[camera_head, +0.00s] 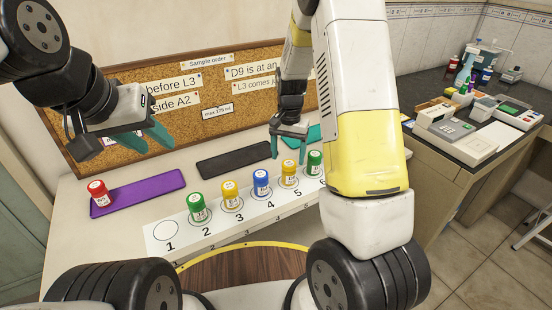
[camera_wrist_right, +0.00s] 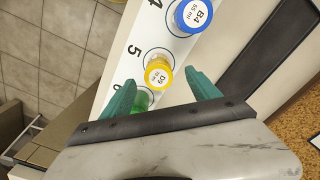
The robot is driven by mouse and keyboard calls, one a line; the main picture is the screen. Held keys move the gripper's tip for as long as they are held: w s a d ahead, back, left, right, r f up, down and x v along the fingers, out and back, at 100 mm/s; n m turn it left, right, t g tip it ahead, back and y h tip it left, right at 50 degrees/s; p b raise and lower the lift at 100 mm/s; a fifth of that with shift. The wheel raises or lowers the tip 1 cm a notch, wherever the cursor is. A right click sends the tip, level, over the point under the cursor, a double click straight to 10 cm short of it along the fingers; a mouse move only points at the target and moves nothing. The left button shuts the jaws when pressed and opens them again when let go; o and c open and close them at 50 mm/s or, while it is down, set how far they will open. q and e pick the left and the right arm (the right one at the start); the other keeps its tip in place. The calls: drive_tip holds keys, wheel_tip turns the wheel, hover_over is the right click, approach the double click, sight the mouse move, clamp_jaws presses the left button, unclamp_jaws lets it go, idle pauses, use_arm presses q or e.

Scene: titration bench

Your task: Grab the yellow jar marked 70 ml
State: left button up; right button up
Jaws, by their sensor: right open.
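Two yellow jars stand on the numbered white strip: one at position 3 (camera_head: 232,196) and one at position 5 (camera_head: 289,175). In the right wrist view the position 5 jar (camera_wrist_right: 158,74) is labelled D9; its small volume text is not clearly readable, nor is that of the position 3 jar. My right gripper (camera_head: 288,152) is open and empty, above and behind the position 5 jar. In the wrist view its teal fingers (camera_wrist_right: 160,84) are spread, with the yellow jar showing between them. My left gripper (camera_head: 155,146) is open and empty at the left, above the table.
Green jars stand at position 2 (camera_head: 197,207) and position 6 (camera_head: 314,163), and a blue jar (camera_head: 261,182) at 4. Position 1 is empty. A red jar (camera_head: 99,193) sits on a purple mat (camera_head: 140,190). A black mat (camera_head: 232,161) is bare.

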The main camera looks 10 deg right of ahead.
sight(289, 171)
drive_tip(key=f, duration=0.7)
drive_tip(key=shift+w+d+f, duration=0.15)
drive_tip(key=shift+d+f, duration=0.1)
drive_tip(key=shift+f, duration=0.05)
drive_tip(key=c, duration=1.5)
